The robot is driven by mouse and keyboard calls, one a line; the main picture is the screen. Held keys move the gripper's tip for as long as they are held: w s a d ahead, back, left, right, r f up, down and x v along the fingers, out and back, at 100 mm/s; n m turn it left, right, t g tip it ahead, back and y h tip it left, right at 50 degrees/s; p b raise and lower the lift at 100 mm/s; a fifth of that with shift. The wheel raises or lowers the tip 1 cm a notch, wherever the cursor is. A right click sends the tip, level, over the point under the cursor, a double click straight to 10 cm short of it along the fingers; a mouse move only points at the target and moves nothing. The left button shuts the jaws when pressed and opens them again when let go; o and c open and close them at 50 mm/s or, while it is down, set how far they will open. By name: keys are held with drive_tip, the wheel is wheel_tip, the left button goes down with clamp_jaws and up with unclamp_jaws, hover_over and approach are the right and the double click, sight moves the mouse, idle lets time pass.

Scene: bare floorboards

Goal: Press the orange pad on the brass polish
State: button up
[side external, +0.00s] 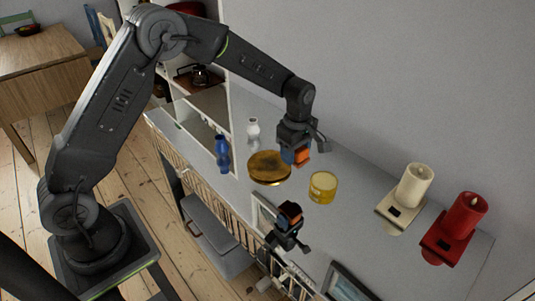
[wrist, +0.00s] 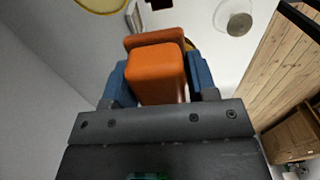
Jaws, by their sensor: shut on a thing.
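My gripper (side external: 297,156) is shut on the orange pad (side external: 303,157), which sits between its blue fingers. In the wrist view the pad (wrist: 158,72) fills the middle between the fingertips. A yellow tin (side external: 322,188), which looks like the brass polish, stands on the grey top to the lower right of the gripper. Its rim (wrist: 100,5) shows at the top left of the wrist view. The pad looks apart from the tin. A round brass plate (side external: 268,168) lies to the lower left of the gripper, its edge partly hidden behind the pad in the wrist view.
A blue vase (side external: 222,154) and a white vase (side external: 253,130) stand left of the plate. A cream candle (side external: 413,185) and a red candle (side external: 463,215) stand on holders at the right.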

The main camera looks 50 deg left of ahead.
hover_over(324, 181)
drive_tip(key=shift+f, duration=3.5)
drive_tip(key=shift+f, duration=0.6)
drive_tip(key=shift+r, duration=3.6)
